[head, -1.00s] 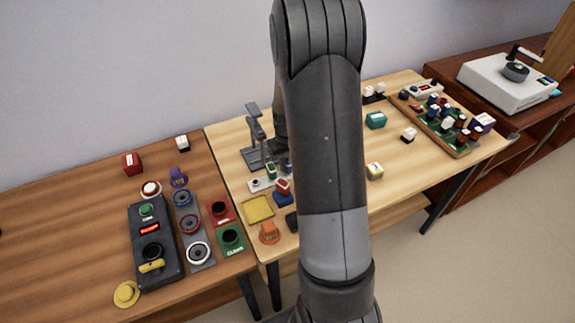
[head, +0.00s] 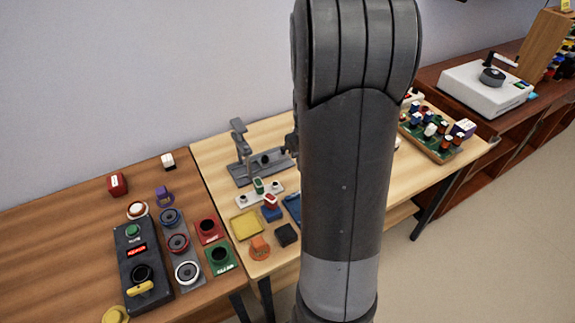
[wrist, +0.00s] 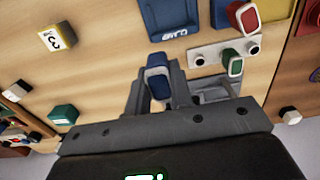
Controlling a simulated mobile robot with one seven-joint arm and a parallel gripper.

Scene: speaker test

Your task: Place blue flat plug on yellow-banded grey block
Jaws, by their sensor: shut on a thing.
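In the wrist view, my gripper (wrist: 160,92) is shut on the blue flat plug (wrist: 157,66), which stands up between the fingers above the light wooden table. A pale block with a yellow band and dark markings (wrist: 55,39), which looks like the yellow-banded grey block, lies on the table at upper left, apart from the gripper. In the head view, my arm hides the gripper, the plug and this block.
A blue lettered tray (wrist: 168,20), a green plug (wrist: 233,62) on a pale strip and a grey stand (head: 243,170) are near the gripper. A teal block (wrist: 63,114) lies left. A crowded green board (head: 436,150) stands at the right.

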